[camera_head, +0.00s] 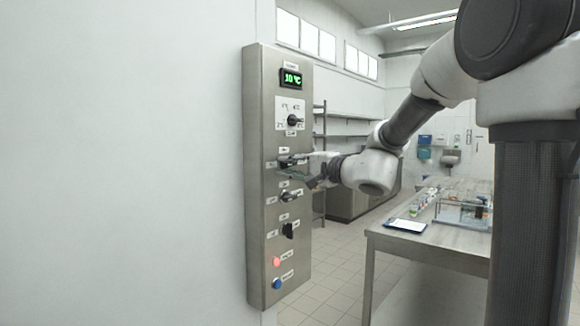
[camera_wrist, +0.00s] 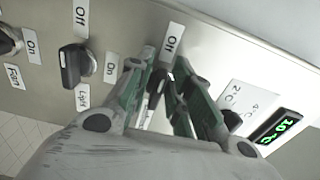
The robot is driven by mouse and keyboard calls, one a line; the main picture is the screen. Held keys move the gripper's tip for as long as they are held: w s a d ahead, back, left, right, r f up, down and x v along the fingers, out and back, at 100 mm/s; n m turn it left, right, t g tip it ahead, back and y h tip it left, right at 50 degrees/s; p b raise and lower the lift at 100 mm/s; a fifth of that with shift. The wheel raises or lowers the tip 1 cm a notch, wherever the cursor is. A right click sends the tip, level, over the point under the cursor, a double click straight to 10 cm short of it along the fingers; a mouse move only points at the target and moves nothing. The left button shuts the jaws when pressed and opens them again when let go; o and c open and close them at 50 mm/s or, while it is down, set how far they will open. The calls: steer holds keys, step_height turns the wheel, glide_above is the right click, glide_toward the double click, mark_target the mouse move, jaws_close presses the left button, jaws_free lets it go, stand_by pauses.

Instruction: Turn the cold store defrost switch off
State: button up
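The steel control panel (camera_head: 257,200) carries a column of dark rotary switches. My gripper (camera_wrist: 160,66) is at the upper switch, just below the temperature dial (camera_head: 293,120). In the wrist view its two green-lined fingers are apart, one on each side of this dark switch knob (camera_wrist: 156,84). I cannot tell whether either finger touches the knob. An "Off" label (camera_wrist: 172,41) shows beside the knob. Its name label and "On" label are hidden behind my gripper, so the name defrost is not readable. The knob's exact turn is unclear.
The adjacent "Light" switch (camera_wrist: 75,65) is close to one finger; the "Fan" switch (camera_wrist: 8,40) lies beyond it. The display (camera_head: 291,78) reads 10 °C. A red button (camera_head: 276,262) and blue button (camera_head: 277,284) sit low. A steel table (camera_head: 440,252) stands right.

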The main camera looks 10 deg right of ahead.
stand_by(0.3)
steer(key=v, duration=1.2)
